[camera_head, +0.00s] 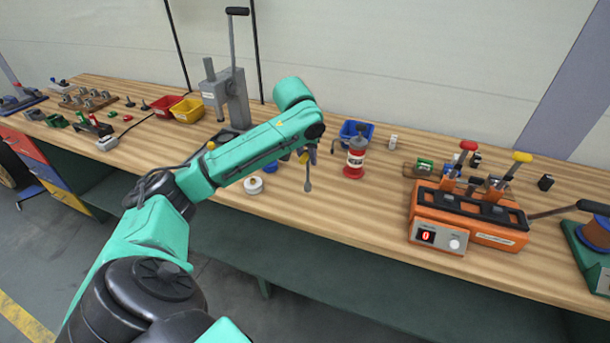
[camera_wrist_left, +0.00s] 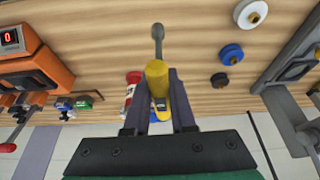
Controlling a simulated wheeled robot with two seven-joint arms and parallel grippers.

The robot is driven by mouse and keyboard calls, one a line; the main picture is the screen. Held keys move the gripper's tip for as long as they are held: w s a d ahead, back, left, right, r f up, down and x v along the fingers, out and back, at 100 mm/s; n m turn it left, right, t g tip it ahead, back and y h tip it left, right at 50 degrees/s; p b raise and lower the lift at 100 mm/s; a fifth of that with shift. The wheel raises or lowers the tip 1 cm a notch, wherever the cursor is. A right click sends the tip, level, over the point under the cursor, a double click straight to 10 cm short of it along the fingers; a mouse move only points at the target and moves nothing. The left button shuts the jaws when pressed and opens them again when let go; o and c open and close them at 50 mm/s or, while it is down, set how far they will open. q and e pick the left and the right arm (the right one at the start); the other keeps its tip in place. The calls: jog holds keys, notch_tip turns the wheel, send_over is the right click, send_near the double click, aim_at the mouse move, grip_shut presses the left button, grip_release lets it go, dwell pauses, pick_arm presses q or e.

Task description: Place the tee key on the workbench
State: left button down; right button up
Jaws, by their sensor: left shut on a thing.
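The tee key (camera_head: 308,179) hangs from my left gripper (camera_head: 306,150), its grey shaft pointing down above the workbench (camera_head: 330,225). In the left wrist view my left gripper (camera_wrist_left: 158,88) is shut on the yellow part of the tee key (camera_wrist_left: 157,74), and the grey shaft with its rounded end reaches out past the fingers. A gap between the key's lower end and the wooden top cannot be judged exactly. My right gripper is in neither view.
A red and grey canister (camera_head: 355,160) and a blue bin (camera_head: 357,131) stand just right of the gripper. A white spool (camera_head: 253,185) lies to its left. An orange machine (camera_head: 465,215) stands further right. Bare wood lies along the front between them.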

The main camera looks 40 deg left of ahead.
aim_at(302, 159)
pick_arm(q)
notch_tip(302, 159, down, 9)
jog(key=shift+r+p, duration=0.2)
jog(key=shift+p, duration=0.3)
jog(key=c, duration=0.8)
grip_release()
jog(key=shift+w, duration=0.1)
jog(key=shift+o, duration=0.2)
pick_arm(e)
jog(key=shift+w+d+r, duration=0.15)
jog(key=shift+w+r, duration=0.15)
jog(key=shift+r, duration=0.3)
pick_arm(q)
jog(key=b+v, duration=0.1)
jog(key=v, duration=1.1)
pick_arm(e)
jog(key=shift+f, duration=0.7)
